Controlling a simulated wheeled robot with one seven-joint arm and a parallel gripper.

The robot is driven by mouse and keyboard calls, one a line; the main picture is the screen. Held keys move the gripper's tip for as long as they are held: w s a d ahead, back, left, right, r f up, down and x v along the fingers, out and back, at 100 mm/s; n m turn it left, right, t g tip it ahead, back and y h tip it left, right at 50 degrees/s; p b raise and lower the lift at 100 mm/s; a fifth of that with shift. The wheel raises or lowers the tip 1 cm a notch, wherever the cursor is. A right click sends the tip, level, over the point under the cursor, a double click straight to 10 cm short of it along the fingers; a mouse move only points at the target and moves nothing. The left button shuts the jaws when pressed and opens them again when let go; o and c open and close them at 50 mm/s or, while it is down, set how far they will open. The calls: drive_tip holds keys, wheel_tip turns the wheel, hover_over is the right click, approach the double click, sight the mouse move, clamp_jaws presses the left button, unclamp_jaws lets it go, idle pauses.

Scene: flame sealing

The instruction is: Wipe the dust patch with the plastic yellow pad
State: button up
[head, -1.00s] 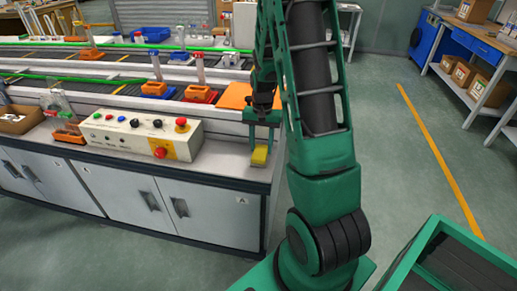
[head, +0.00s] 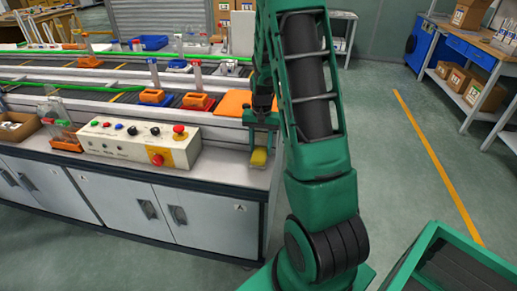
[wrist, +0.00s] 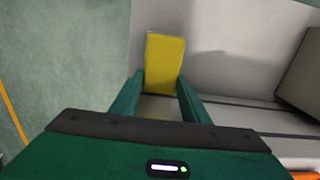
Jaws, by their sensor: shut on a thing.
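The yellow pad (head: 259,157) is at the right end of the white worktop (head: 226,171), just below my gripper (head: 261,148). In the wrist view the pad (wrist: 165,63) stands between the two green fingers, which are shut on its near end. Its far end sticks out past the fingertips, over the light worktop surface. I cannot tell whether it touches the surface. A faint grey smudge (wrist: 208,58) lies right of the pad in the wrist view; I cannot tell whether it is dust or shadow.
A cream control box (head: 140,143) with buttons stands left of the gripper on the worktop. An orange plate (head: 232,103) lies behind, by the conveyor. The worktop's right edge is close to the pad, with green floor (wrist: 62,50) beyond.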

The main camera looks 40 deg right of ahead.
drive_tip(key=shift+s+a+f, duration=0.1)
drive_tip(key=shift+s+a, duration=1)
drive_tip(key=shift+a, duration=0.3)
drive_tip(key=shift+s+a, duration=1.05)
drive_tip(key=shift+a, duration=0.35)
drive_tip(key=shift+r, duration=3)
drive_tip(key=shift+r, duration=0.1)
drive_tip(key=shift+r, duration=1.4)
